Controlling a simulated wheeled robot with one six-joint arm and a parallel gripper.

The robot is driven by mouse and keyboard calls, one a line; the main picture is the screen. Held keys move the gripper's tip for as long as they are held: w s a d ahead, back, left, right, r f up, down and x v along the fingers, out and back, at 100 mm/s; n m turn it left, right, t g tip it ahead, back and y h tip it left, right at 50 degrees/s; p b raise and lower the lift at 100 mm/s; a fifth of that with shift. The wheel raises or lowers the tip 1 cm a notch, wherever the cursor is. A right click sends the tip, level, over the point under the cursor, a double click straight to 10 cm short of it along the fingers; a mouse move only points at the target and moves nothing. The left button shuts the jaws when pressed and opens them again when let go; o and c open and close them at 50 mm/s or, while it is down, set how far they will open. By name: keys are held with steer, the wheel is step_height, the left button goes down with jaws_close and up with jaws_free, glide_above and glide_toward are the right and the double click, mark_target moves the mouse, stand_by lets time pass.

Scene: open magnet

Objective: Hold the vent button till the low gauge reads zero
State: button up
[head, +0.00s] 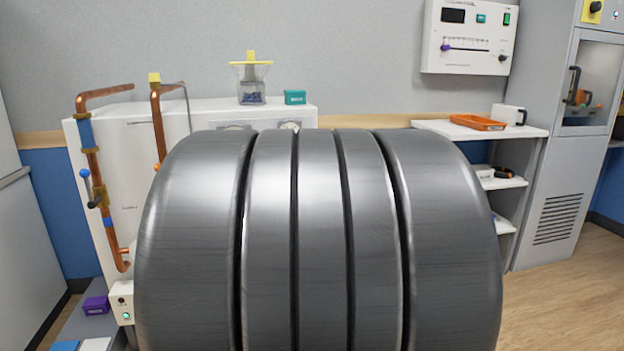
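A small white control box (122,302) stands at the lower left with a green lit button (126,316) and a small dark knob or button (122,300) above it. I cannot tell whether either one is the vent button. Behind, a white cabinet (128,170) carries what look like gauge tops (236,126), mostly hidden, so no reading shows. A large dark grey grooved drum-like body (319,240) fills the middle and hides much of the cabinet front. My gripper is not in view.
Copper pipes (92,165) with a blue-handled valve stand at the left. A clear yellow-topped container (251,85) and green box (295,97) sit on the cabinet. A white wall panel (463,62), shelf (470,131) with orange tray (477,122), and grey cabinet (560,185) stand right. Floor (560,295) is clear there.

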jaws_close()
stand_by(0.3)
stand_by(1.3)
